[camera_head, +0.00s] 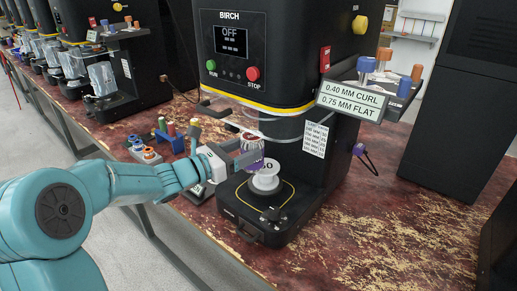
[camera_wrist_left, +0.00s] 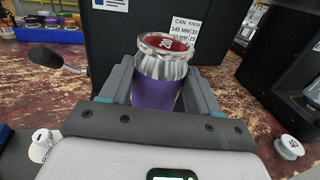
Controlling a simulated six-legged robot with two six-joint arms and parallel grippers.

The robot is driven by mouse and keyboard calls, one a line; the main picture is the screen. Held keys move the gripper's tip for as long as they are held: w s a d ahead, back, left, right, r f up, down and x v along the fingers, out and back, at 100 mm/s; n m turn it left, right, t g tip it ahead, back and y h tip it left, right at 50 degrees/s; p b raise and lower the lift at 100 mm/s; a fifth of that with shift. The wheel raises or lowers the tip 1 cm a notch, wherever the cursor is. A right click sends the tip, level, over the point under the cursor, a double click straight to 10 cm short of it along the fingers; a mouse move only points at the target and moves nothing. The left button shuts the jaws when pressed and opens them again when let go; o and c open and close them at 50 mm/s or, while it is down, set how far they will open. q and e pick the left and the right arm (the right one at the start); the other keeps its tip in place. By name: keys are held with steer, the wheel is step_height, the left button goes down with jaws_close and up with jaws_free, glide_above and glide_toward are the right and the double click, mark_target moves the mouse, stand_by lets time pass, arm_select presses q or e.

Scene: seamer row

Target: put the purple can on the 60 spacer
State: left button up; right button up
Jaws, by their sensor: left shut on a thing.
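The purple can (camera_head: 252,146) is held upright between the fingers of my left gripper (camera_head: 238,158). In the left wrist view the purple can (camera_wrist_left: 155,92) has a silver upper part and a dark red top with a marking, and the left gripper (camera_wrist_left: 155,95) is shut around its body. A white spool-shaped spacer (camera_head: 265,180) stands on the base of the BIRCH machine. Its label is partly hidden; only a final 0 reads clearly. The can appears just above and behind this spacer in the head view; the exact gap cannot be told. My right gripper is not in view.
The BIRCH machine (camera_head: 262,60) rises behind the can, its display reading OFF. A sign (camera_head: 350,98) juts out at right. Coloured pegs and rings (camera_head: 150,153) stand left of my gripper. A spacer marked 40 (camera_wrist_left: 289,147) shows in the left wrist view. The table at front right is clear.

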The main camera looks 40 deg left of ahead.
mark_target(259, 144)
arm_select(q)
steer(key=x, duration=0.4)
steer(key=shift+w+d, duration=0.15)
steer(key=shift+w, duration=0.2)
steer(key=shift+f, duration=0.8)
steer(key=o, duration=1.1)
steer(key=shift+f, duration=0.1)
